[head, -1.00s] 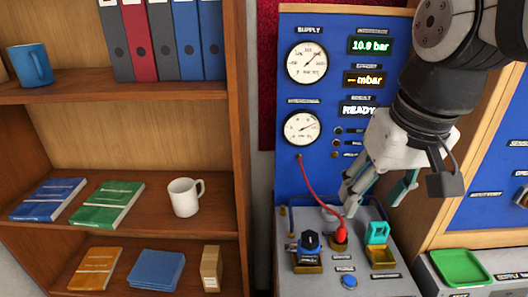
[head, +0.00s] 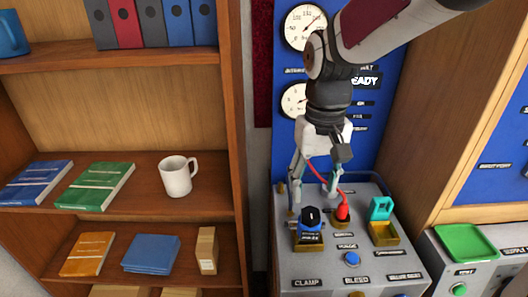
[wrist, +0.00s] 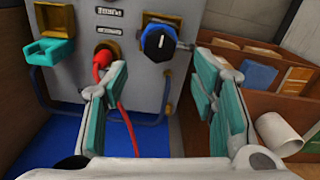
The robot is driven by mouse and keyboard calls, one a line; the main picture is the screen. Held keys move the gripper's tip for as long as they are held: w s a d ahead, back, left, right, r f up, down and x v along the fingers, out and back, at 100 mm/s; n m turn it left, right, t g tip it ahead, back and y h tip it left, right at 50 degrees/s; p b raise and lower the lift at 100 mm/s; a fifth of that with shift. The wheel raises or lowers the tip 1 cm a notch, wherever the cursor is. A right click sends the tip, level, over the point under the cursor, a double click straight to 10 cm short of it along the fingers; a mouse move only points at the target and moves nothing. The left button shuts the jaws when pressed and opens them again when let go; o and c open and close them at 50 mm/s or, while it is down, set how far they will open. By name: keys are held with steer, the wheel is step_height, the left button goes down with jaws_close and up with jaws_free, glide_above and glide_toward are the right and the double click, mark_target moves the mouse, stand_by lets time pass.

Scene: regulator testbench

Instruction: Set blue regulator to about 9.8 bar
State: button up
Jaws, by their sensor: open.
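The blue regulator (head: 312,229) with a black knob (head: 311,214) sits in a brass-coloured mount on the grey bench panel. In the wrist view the knob (wrist: 157,41) shows a white pointer mark and lies ahead of the fingers. My gripper (head: 314,197) is open and empty, pointing down just behind and above the regulator. In the wrist view the gripper (wrist: 160,78) has its teal-padded fingers spread wide, with the knob near the gap between them and apparently not touched. My arm hides the green bar readout. The lower gauge (head: 294,101) is partly covered.
A red plug (head: 342,211) with a red hose stands right of the regulator, near one finger. A teal part (head: 381,208) in a yellow holder is further right. A blue button (head: 351,259) is in front. A shelf (head: 150,226) with books and a mug stands left.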

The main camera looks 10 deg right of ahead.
mark_target(311, 211)
step_height(311, 211, down, 7)
steer(key=shift+r, duration=0.15)
steer(key=c, duration=1.1)
